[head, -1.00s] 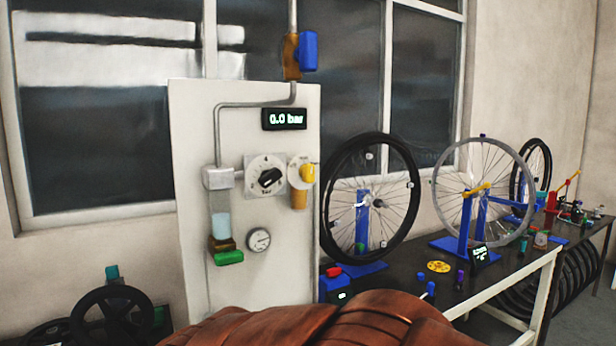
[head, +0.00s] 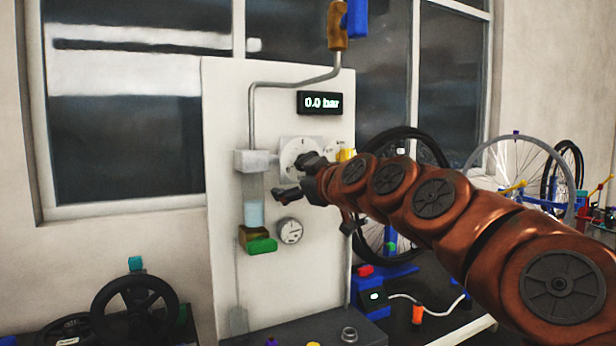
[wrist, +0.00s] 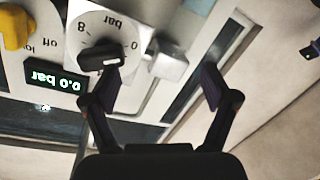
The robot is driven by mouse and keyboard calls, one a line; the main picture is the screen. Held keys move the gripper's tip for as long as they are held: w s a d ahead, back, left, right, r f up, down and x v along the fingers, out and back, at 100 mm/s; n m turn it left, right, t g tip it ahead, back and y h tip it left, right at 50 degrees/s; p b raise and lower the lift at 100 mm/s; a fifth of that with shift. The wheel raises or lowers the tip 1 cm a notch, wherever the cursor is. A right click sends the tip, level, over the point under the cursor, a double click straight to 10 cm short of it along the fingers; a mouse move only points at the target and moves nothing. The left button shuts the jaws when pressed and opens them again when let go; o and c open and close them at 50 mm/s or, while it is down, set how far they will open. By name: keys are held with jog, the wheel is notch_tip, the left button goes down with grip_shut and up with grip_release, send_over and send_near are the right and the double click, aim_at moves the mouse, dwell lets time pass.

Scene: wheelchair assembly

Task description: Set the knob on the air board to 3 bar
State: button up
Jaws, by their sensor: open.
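The air board (head: 225,200) is a pale upright panel. Its display (head: 320,103) reads 0.0 bar, and the display also shows upside down in the wrist view (wrist: 56,83). The black knob (wrist: 100,58) sits on a white dial plate (head: 298,147) marked "bar", with 0 and 8 visible in the wrist view. My gripper (head: 299,180) is in front of the dial in the head view and partly covers it. In the wrist view my gripper (wrist: 164,82) is open and empty. One finger overlaps the knob's edge; contact cannot be told. The knob is not between the fingers.
A yellow valve handle (wrist: 15,27) with "off" beside it is close to the dial. A round gauge (head: 290,230) and a green-based filter bowl (head: 256,215) are below. A grey block (wrist: 167,60) is beside the dial. A dark bench with wheels stands at the right.

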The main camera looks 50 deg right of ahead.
jog(key=s+d+r+h, duration=0.2)
jog(key=s+d+r, duration=0.1)
jog(key=d, duration=0.3)
jog(key=shift+m+t, duration=0.3)
jog(key=shift+a+p+x, duration=0.15)
jog(key=shift+p+x, duration=0.3)
jog(key=shift+x, duration=1.5)
jog(key=shift+a+p+x, duration=0.1)
jog(key=shift+p+x, duration=0.3)
jog(key=shift+x, duration=1.55)
jog(key=shift+f, duration=0.1)
jog(key=shift+c, duration=0.2)
jog(key=c, duration=1.1)
